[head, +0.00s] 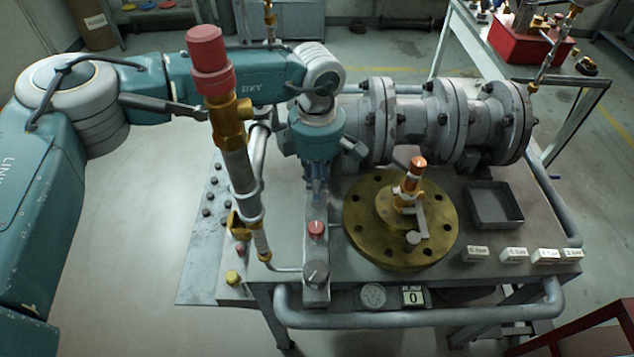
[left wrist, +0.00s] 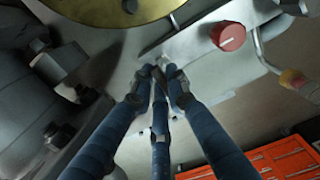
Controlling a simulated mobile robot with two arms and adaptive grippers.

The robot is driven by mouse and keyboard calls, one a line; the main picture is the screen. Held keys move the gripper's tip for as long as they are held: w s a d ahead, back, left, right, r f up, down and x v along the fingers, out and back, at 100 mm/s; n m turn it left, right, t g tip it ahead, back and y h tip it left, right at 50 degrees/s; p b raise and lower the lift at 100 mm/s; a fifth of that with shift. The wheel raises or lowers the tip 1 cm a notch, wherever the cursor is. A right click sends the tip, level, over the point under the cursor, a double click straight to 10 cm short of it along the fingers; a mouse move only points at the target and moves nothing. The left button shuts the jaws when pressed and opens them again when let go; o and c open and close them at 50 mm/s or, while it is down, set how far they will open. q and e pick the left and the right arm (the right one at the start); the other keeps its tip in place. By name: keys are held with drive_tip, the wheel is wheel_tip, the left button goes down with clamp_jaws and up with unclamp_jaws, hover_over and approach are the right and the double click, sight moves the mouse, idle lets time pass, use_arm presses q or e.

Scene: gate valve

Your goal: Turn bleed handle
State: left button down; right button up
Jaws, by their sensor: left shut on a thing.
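My left gripper (head: 318,194) points down at the bench between the pipe column and the brass flange. In the left wrist view its dark blue fingers (left wrist: 158,82) come together around a small grey metal piece (left wrist: 163,63), which looks like the bleed handle. The fingertips hide most of this piece, so its angle cannot be told. A red knob (head: 316,229) stands just in front of the gripper on the narrow panel; it also shows in the left wrist view (left wrist: 229,36), apart from the fingers. My right gripper is not in view.
A tall pipe column with a red cap (head: 208,58) stands left of the gripper. The brass flange (head: 367,237) is to its right, and the grey flanged pipe (head: 410,122) lies behind. A grey tray (head: 507,216) and white labels (head: 514,254) sit at the right.

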use_arm(q)
drive_tip(key=shift+w+a+r, duration=0.1)
drive_tip(key=c, duration=1.7)
unclamp_jaws()
wheel_tip(320, 180, up, 12)
drive_tip(key=shift+f, duration=0.1)
